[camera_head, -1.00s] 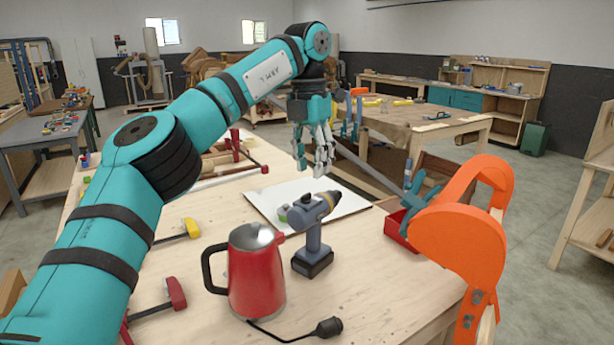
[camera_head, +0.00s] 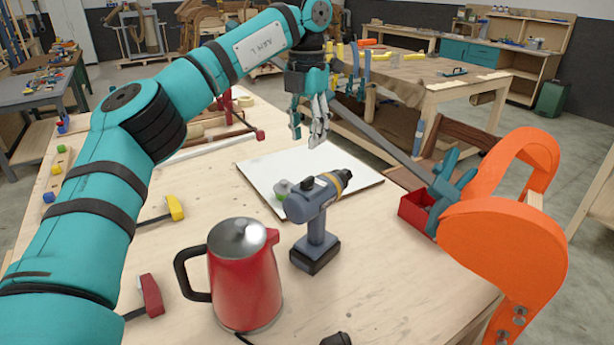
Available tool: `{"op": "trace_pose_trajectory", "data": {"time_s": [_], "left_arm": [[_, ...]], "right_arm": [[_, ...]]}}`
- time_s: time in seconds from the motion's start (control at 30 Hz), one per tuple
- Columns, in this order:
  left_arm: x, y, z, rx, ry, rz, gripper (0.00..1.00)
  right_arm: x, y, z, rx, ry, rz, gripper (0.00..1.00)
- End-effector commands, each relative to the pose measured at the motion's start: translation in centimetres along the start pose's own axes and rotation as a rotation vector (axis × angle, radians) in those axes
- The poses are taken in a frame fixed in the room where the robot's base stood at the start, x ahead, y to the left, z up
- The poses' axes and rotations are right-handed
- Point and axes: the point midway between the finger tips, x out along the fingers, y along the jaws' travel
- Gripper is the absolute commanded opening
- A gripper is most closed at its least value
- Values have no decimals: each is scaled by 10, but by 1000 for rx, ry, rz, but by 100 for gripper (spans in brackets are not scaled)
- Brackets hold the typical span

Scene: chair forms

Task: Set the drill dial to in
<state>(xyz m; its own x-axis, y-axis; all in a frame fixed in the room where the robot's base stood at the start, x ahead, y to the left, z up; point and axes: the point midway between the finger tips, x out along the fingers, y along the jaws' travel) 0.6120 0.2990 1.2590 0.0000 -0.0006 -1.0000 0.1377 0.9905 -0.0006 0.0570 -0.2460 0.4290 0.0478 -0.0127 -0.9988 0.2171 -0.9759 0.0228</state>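A grey-blue cordless drill (camera_head: 316,228) stands upright on its battery base on the wooden workbench. Its nose points up and to the right. A yellow collar (camera_head: 343,178) rings the front of the drill. No dial setting can be read at this size. My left gripper (camera_head: 309,138) hangs with its fingers pointing down, beyond and above the drill, over the far part of the white board. Its fingers are apart, nothing is between them, and it does not touch the drill. My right gripper is not in view.
A red kettle (camera_head: 244,285) stands close, left of the drill. A white board (camera_head: 350,178) lies behind it, with a small green-and-grey item (camera_head: 283,189) near the drill. Clamps (camera_head: 152,296) lie left.

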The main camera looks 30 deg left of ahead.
Motion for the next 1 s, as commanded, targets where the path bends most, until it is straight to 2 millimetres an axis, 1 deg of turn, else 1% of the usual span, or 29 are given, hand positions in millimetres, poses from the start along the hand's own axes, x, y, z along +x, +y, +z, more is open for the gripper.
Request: {"op": "trace_pose_trajectory", "data": {"time_s": [0.03,0.07,0.2,0.27,0.33,0.47,0.6,0.73,0.9,0.93,1.0], "left_arm": [[12,1,-1,1,4,0,35],[19,0,-1,3,5,0,35],[48,0,-1,2,3,-1,35],[59,0,-1,1,4,0,35],[71,0,-1,1,4,0,35],[88,0,0,1,1,0,35],[98,0,0,1,0,0,35],[101,0,0,1,-1,0,35],[101,0,0,1,-1,0,35],[101,0,0,1,-1,-1,32],[101,0,0,1,-1,-1,23]], "right_arm": [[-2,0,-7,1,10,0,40],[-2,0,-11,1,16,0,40],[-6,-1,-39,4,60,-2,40],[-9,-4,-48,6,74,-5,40],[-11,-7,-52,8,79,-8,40],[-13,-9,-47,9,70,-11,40],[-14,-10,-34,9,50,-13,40],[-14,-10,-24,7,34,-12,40],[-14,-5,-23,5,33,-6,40],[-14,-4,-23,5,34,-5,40],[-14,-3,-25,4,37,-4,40]]}}
